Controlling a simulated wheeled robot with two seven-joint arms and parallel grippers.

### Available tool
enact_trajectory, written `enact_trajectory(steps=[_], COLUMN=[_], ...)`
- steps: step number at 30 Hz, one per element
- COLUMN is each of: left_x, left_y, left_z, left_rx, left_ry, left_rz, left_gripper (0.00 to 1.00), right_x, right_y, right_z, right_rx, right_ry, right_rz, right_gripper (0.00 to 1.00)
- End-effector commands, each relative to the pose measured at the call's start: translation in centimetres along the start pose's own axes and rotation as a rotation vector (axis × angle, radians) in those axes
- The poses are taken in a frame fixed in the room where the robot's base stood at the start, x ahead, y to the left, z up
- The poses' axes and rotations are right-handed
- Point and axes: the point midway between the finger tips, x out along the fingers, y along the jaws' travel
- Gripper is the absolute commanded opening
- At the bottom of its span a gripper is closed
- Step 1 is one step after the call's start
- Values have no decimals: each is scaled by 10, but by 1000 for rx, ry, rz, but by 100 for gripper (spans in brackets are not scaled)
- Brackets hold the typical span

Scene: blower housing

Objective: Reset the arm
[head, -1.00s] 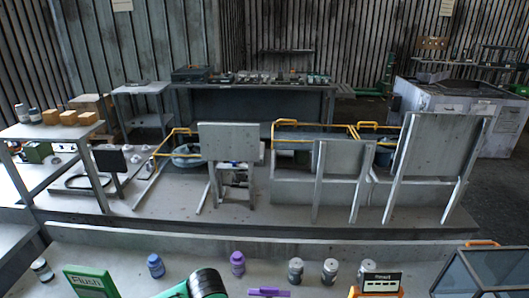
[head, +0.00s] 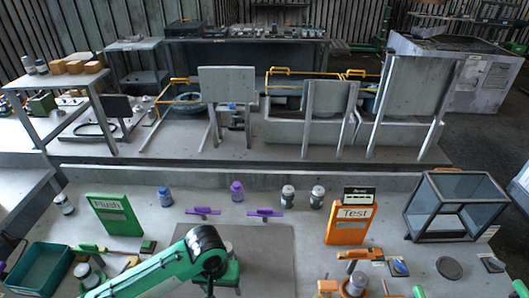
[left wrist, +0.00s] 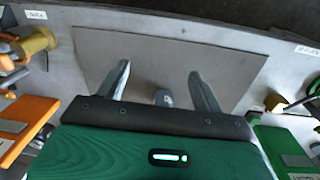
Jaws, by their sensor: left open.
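My left arm (head: 165,270) is green and black. It reaches in from the lower left over the front bench, with its black joint above a grey mat (head: 262,250). My left gripper (left wrist: 163,85) shows in the left wrist view, its two grey fingers spread apart over the mat. A small grey cylindrical thing (left wrist: 162,98) shows between the fingers, and I cannot tell its distance from them. I see nothing clamped. The fingers cannot be made out clearly in the head view. My right gripper is not in view.
A green Flush stand (head: 116,217) and an orange Test stand (head: 350,227) flank the mat. A glass-sided case (head: 455,205) is at right, a green tray (head: 42,270) at left.

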Motion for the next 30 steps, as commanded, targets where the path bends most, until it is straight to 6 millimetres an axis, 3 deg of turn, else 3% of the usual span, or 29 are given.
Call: enact_trajectory(steps=[7, 17, 23, 30], left_x=[2, 0, -2, 0], left_y=[17, 32, 16, -29], left_z=[15, 46, 69, 105], left_rx=[56, 127, 131, 107], left_ry=[36, 148, 234, 297], left_rz=[73, 194, 207, 128], left_gripper=[68, 68, 68, 68], right_x=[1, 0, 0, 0], right_y=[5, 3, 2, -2], right_z=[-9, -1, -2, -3], right_rx=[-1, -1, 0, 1], right_ry=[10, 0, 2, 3], right_rz=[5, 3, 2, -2], right_gripper=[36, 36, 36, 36])
